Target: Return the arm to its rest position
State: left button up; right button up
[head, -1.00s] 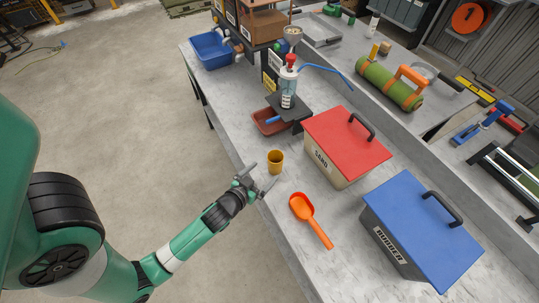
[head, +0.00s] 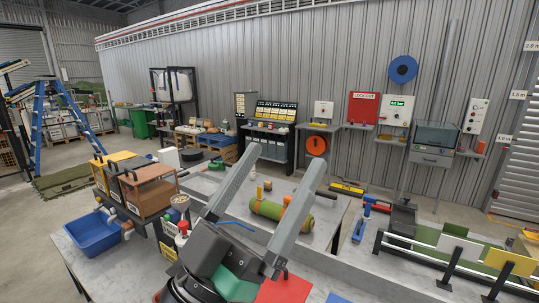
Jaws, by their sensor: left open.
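My left gripper (head: 286,157) shows large in the lower middle of the head view, close to the camera. My right gripper is not in view.
A blue bin (head: 92,236) stands on the bench at left, beside a rack with coloured boxes (head: 150,190). A red lid (head: 287,289) shows at the bottom. A rail frame (head: 450,250) stands at right.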

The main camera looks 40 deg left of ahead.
pick_arm(q)
jog(key=s+d+r+m+t+h, duration=0.1)
jog(key=s+d+r+h, duration=0.1)
jog(key=s+r, duration=0.1)
jog(key=shift+s+d+r, duration=0.15)
jog(key=shift+r, duration=0.65)
notch_tip(320, 180, up, 29)
jog(key=p, duration=2.9)
notch_tip(320, 180, down, 11)
jog(key=b, duration=1.1)
jog(key=shift+f, duration=0.15)
